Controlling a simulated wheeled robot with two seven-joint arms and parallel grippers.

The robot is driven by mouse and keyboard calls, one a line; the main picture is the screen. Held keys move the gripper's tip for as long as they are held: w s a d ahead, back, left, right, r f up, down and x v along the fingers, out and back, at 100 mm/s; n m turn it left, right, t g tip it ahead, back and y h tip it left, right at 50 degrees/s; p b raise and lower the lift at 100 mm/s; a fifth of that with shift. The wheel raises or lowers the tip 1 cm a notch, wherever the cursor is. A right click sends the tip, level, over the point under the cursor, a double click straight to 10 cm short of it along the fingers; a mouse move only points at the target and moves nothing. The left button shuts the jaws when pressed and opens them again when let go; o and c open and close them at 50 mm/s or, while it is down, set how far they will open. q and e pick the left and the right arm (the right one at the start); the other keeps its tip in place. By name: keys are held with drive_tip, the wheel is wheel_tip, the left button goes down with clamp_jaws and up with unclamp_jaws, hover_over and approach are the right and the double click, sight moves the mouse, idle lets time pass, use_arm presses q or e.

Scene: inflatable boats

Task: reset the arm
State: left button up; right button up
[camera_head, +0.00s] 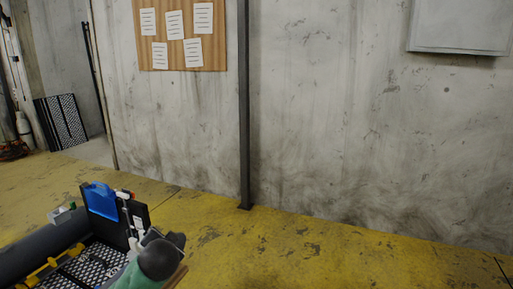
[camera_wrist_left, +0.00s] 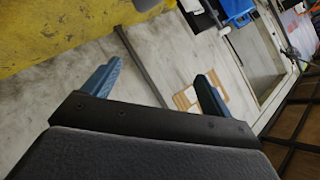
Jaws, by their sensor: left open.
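My left gripper (camera_wrist_left: 165,72) shows in the left wrist view. Its two blue fingers stand wide apart on a dark bar, with nothing between them. Past the fingers the wrist view shows a pale wall surface, a yellow floor and a board with papers, all tilted. I cannot make out either gripper in the head view. My right gripper shows in neither view.
In the head view, a dark inflatable tube (camera_head: 40,250) lies at lower left, beside a blue container (camera_head: 101,199) and black mesh (camera_head: 77,268). A metal post (camera_head: 244,110) stands against the concrete wall (camera_head: 330,110). The yellow floor (camera_head: 300,250) at lower right is clear.

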use_arm(q)
drive_tip(key=s+d+f+n+g+h, duration=0.1)
drive_tip(key=s+d+f+g, duration=0.2)
drive_tip(key=s+f, duration=0.8)
drive_tip(key=s+d+f+n+g+h, duration=0.1)
drive_tip(key=s+d+f+g, duration=0.3)
drive_tip(key=s+f, duration=0.7)
drive_tip(key=s+d+f+n+g+h, duration=0.2)
drive_tip(key=s+f, duration=0.9)
drive_tip(key=s, duration=0.7)
drive_tip(key=shift+d+f+g+h, duration=0.35)
drive_tip(key=shift+d+g+h, duration=0.25)
drive_tip(key=shift+d+g, duration=0.15)
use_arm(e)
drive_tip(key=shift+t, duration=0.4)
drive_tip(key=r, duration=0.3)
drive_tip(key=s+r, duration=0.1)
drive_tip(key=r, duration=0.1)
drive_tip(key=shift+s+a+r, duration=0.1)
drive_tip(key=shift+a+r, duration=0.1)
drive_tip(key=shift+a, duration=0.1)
